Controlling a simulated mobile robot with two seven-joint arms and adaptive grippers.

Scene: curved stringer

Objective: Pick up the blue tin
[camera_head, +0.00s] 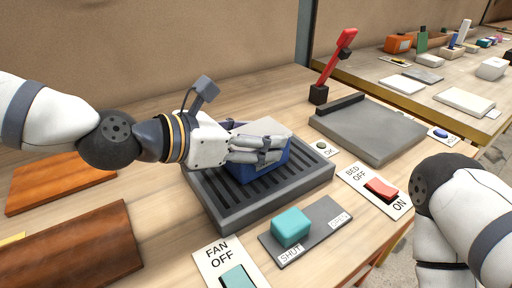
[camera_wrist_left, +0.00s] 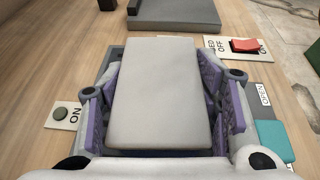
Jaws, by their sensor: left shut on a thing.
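The blue tin (camera_head: 258,172) has blue sides and a pale grey top. It is upright at the dark slotted tray (camera_head: 222,208) in the head view; I cannot tell whether its base touches the slats. My left gripper (camera_head: 268,148) comes in from the left and is shut on the tin, hiding part of its top and sides. In the left wrist view the tin's pale top (camera_wrist_left: 162,95) fills the middle, with a finger along each side. My right arm shows at the right edge of the head view, but its gripper is out of frame.
A teal switch (camera_head: 290,227) and a red switch (camera_head: 381,189) stand in front. A grey plate (camera_head: 370,130) and an upright red lever (camera_head: 336,65) lie beyond. Brown boards (camera_head: 75,240) occupy the left. A second table with several items stands at the back right.

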